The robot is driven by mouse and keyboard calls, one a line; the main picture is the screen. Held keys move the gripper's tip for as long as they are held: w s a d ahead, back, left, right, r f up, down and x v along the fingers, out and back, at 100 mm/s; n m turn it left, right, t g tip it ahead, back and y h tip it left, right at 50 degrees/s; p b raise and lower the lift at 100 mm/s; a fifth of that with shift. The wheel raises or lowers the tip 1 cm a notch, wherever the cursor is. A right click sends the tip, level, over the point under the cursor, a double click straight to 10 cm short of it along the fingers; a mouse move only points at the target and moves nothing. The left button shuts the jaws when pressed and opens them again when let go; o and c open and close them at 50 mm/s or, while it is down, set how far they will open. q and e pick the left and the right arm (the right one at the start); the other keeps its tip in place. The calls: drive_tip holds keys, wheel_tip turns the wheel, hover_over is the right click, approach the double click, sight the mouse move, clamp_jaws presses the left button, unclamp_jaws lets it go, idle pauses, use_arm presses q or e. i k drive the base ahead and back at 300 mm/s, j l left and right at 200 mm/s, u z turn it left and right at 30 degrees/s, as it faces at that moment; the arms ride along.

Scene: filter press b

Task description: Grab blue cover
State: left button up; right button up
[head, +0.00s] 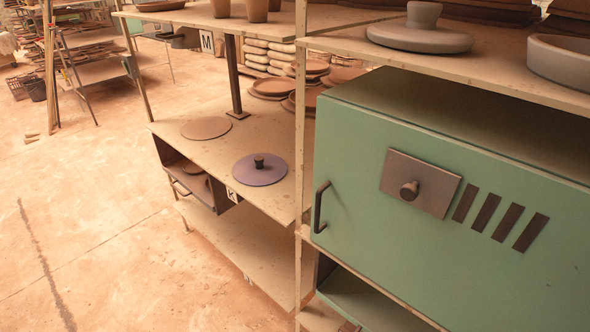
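The blue cover (260,171) is a flat, round, purple-blue disc with a small dark knob (259,161) in its middle. In the head view it lies flat on the middle board of the shelf (220,150), near that board's front edge. Nothing covers it. Neither of my grippers shows in the head view.
A green cabinet (350,190) with a dark handle (320,207) fills the right side. A shelf post (300,130) stands between it and the cover. A brown disc (206,128) lies left of the cover, and stacked plates (273,88) behind. Open floor (90,220) lies left.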

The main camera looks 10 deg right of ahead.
sight(259, 168)
drive_tip(key=i+j+z, duration=0.15)
drive_tip(key=z, duration=0.25)
drive_tip(key=i+j+z, duration=0.15)
drive_tip(key=z, duration=0.2)
drive_tip(key=i+j+z, duration=0.15)
drive_tip(key=z, duration=0.25)
drive_tip(key=j, duration=0.1)
